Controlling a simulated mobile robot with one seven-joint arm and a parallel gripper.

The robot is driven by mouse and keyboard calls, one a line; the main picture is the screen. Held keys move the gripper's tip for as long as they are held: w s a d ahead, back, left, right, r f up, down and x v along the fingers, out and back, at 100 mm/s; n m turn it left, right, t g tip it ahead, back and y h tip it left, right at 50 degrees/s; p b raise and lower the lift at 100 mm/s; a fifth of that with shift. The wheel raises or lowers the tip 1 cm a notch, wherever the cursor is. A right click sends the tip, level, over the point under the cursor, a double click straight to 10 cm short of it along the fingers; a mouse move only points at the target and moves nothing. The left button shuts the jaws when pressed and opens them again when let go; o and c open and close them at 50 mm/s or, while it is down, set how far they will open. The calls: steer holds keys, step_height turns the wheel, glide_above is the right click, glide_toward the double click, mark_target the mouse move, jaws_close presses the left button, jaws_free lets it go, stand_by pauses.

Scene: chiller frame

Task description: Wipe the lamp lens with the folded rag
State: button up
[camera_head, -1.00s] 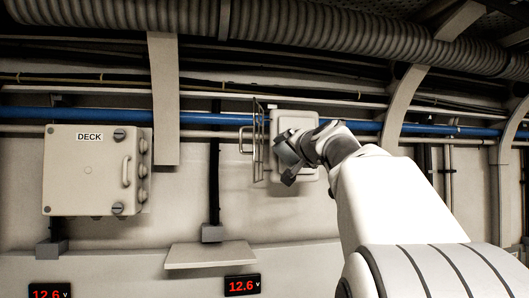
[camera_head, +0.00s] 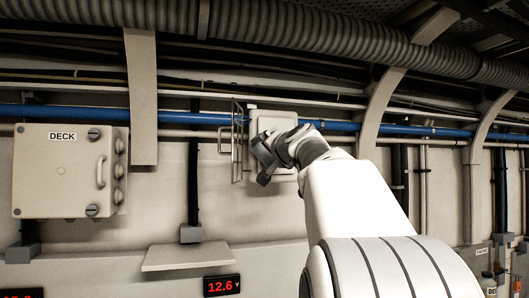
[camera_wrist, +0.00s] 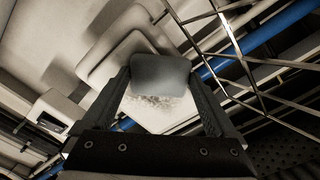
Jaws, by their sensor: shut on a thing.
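The lamp (camera_head: 270,120) is a pale box on the wall. Its wire guard (camera_head: 238,145) stands swung out to the left in the head view, and the guard's bars (camera_wrist: 235,50) cross the right of the wrist view. My gripper (camera_head: 263,160) is in front of the lamp and hides much of it. In the wrist view my gripper (camera_wrist: 160,80) is shut on the folded rag (camera_wrist: 160,72), a grey pad between the fingertips. A pale lens (camera_wrist: 155,112) with speckled grime shows beside the rag. I cannot tell whether the rag touches it.
A DECK box (camera_head: 65,172) with knobs and a handle is on the wall at left. A small shelf (camera_head: 188,257) juts out below. A blue pipe (camera_head: 340,127) runs behind the lamp, and curved ribs (camera_head: 385,105) stand to the right.

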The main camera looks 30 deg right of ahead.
steer(key=shift+s+d+b, duration=0.2)
steer(key=shift+d+b, duration=0.05)
steer(key=shift+d, duration=0.45)
steer(key=shift+s+d+b, duration=0.2)
steer(key=shift+s+d, duration=0.05)
steer(key=shift+d, duration=0.45)
steer(key=shift+s+d+b, duration=0.2)
steer(key=shift+d+b, duration=0.05)
steer(key=shift+d, duration=0.45)
steer(key=shift+d+r+p, duration=0.9)
steer(key=shift+d+r, duration=0.15)
steer(key=shift+d, duration=0.9)
steer(key=shift+w+a+r+p, duration=0.75)
steer(key=shift+a+r, duration=0.25)
steer(key=shift+a, duration=3.05)
steer(key=s+d, duration=0.2)
steer(key=d, duration=0.6)
steer(key=shift+s+b, duration=0.15)
steer(key=shift+b, duration=0.2)
